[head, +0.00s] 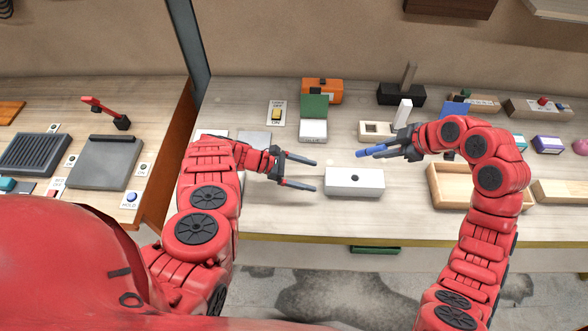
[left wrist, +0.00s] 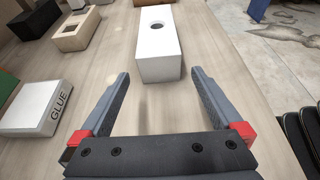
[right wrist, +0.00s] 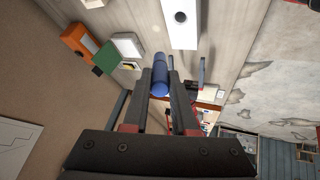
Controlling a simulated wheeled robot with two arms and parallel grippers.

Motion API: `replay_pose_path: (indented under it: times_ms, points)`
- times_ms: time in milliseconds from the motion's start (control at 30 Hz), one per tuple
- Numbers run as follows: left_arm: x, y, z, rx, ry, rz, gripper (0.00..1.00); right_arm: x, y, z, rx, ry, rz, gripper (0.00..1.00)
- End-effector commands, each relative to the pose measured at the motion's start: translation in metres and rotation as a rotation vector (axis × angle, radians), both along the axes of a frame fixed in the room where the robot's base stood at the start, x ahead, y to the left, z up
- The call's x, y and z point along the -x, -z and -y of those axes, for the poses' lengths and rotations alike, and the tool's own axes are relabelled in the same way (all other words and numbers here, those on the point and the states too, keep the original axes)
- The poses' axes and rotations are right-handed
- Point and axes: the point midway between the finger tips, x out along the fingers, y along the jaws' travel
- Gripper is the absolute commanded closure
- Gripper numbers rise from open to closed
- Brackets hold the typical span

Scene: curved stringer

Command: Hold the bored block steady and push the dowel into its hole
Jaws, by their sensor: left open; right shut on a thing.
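The bored block (head: 354,182) is a white box lying on the table, with a dark round hole in its top; the hole also shows in the left wrist view (left wrist: 157,26). My left gripper (head: 314,175) is open just left of the block, its fingers pointing at the block's near end and apart from it. My right gripper (head: 384,150) is shut on the blue dowel (head: 367,152) and holds it above the table, up and right of the block in the head view. In the right wrist view the dowel (right wrist: 159,75) sits between the fingertips, and the block (right wrist: 180,25) lies beyond.
A beige square-holed block (head: 376,131) is near the dowel. A wooden tray (head: 450,203) lies right of the block. Bare table surrounds the block's front.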

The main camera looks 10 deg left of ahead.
Motion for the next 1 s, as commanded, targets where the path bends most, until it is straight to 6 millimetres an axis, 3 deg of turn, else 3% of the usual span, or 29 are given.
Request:
replay_pose_path:
  times_ms: [300,733,1000]
  points:
    - [-0.008,0.021,0.047,-0.004,0.002,0.001,0.00,0.000,0.000,0.000,0.000,0.000,0.000,1.00]
    - [-0.012,0.023,0.057,-0.003,-0.002,0.003,0.00,0.000,0.000,0.000,0.000,0.000,0.000,1.00]
    - [-0.012,0.024,0.057,-0.002,-0.002,0.002,0.47,0.000,0.000,0.000,0.000,0.000,0.000,1.00]
